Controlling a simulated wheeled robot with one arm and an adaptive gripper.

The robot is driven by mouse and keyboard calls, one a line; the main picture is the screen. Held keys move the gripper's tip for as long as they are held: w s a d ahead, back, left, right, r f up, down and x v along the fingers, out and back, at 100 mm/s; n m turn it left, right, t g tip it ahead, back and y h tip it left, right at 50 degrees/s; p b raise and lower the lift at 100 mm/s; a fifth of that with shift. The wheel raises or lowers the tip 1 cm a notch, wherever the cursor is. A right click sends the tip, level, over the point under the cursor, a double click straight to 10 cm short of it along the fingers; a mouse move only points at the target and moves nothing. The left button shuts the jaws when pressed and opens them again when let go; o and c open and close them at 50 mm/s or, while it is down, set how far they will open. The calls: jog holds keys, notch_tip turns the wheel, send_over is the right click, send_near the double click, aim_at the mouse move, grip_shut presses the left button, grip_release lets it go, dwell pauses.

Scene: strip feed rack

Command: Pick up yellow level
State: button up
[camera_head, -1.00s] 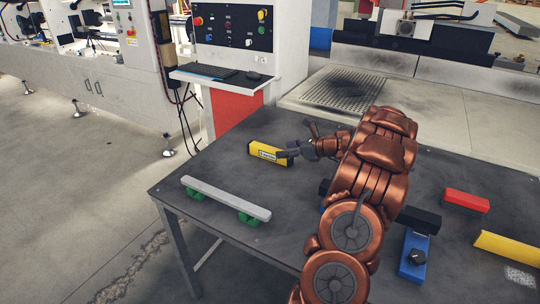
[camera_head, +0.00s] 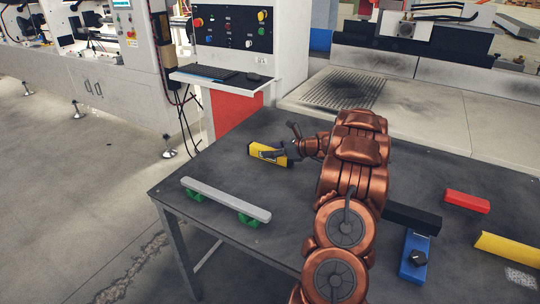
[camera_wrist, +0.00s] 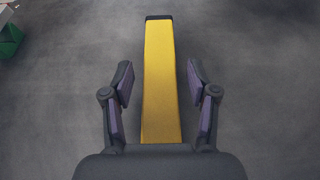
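The yellow level (camera_head: 257,150) lies on the dark table near its back left edge. In the wrist view the yellow level (camera_wrist: 160,75) runs lengthwise away from me, with a dark cap at its far end. My gripper (camera_head: 279,146) is over the right part of the level in the head view. In the wrist view my gripper (camera_wrist: 160,88) is open, its two fingers on either side of the level with a gap on both sides. The near end of the level is hidden by the gripper body.
A grey bar on green supports (camera_head: 225,199) stands at the table's front left. A blue block (camera_head: 414,258), a black bar (camera_head: 412,218), a red block (camera_head: 466,201) and another yellow piece (camera_head: 508,249) lie to the right. A control cabinet (camera_head: 249,50) stands behind the table.

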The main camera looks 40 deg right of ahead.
grip_shut()
dwell(0.4)
